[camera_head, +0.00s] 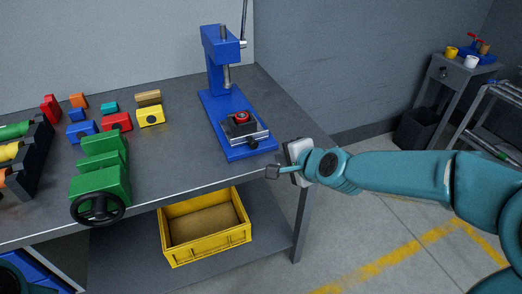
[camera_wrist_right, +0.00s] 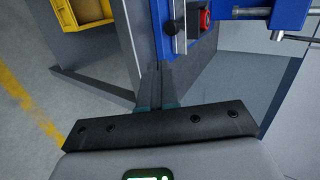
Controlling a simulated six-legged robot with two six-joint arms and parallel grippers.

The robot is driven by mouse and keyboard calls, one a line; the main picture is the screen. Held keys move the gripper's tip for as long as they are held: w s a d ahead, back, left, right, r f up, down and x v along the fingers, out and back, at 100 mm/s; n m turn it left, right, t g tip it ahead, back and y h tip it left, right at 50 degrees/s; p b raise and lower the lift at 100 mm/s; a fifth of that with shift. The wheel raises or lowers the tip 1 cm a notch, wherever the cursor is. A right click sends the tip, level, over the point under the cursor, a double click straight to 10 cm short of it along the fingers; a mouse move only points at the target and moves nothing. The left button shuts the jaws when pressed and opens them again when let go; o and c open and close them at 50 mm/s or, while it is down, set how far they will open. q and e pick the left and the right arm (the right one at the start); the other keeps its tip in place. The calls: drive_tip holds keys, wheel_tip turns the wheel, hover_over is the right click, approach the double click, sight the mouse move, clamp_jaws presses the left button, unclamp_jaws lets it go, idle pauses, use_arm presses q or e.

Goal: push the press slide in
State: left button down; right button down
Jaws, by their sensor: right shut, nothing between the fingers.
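The blue arbor press (camera_head: 222,108) stands at the right end of the grey workbench. Its press slide (camera_head: 240,128), a grey plate carrying a red round piece (camera_head: 241,117), sits at the front of the base, forward of the ram. A dark knob (camera_head: 253,145) is on the slide's front. My right gripper (camera_head: 272,172) is shut and empty, just off the bench's front edge, in front of the slide and apart from it. In the right wrist view, the fingers (camera_wrist_right: 157,104) point toward the bench edge, with the slide (camera_wrist_right: 180,25) beyond. My left gripper is not in view.
A green vise (camera_head: 102,170) with a black handwheel and several coloured blocks (camera_head: 116,122) occupy the bench's left and middle. A yellow crate (camera_head: 206,255) sits on the lower shelf. A small grey side table (camera_head: 455,75) stands at the right. Bench between vise and press is clear.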

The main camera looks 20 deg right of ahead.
approach(258, 146)
wheel_tip(258, 146, down, 3)
drive_tip(key=w, duration=0.4)
drive_tip(key=shift+w+a+r+p, duration=0.15)
drive_tip(key=shift+w+a+p, duration=0.05)
drive_tip(key=shift+a+p, duration=0.15)
drive_tip(key=shift+w, duration=0.55)
